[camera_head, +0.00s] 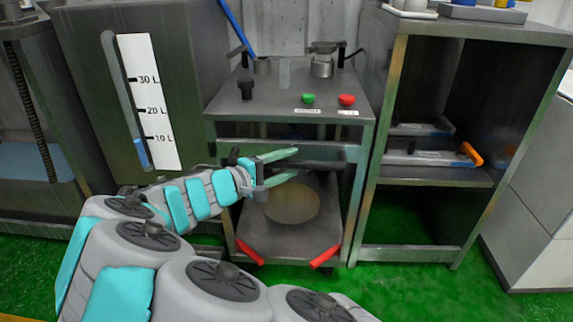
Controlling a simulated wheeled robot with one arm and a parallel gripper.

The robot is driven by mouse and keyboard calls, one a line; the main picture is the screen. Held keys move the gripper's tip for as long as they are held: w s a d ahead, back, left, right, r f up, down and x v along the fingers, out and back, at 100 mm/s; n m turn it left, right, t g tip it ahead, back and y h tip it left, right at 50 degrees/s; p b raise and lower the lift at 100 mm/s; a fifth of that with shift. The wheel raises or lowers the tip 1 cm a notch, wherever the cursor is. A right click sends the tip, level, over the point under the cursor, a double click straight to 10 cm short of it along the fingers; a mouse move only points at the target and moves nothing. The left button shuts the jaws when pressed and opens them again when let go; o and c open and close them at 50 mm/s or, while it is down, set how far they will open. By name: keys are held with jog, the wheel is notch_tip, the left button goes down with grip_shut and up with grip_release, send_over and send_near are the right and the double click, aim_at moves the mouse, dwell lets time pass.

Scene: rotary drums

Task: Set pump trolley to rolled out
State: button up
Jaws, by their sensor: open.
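The pump trolley (291,115) is a grey metal cart in the middle, between a tank and an open shelf unit. Its top carries a green button, a red button and metal fittings. A dark horizontal bar handle (325,164) crosses its front below the top. Two red pedals (324,256) show at its lower front corners. My gripper (297,162) is open in front of the trolley, its teal fingers one above the other near the left part of the handle. I cannot tell whether they touch it. My gripper and arm hide part of the trolley's left side.
A grey tank with a litre scale (151,105) stands at left. A steel shelf unit (377,160) with trays and an orange-handled tool stands close at right. The green floor (400,285) in front is clear at the right. A blue hose (237,28) rises behind the trolley.

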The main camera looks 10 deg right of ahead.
grip_shut()
dwell(0.4)
dwell(1.0)
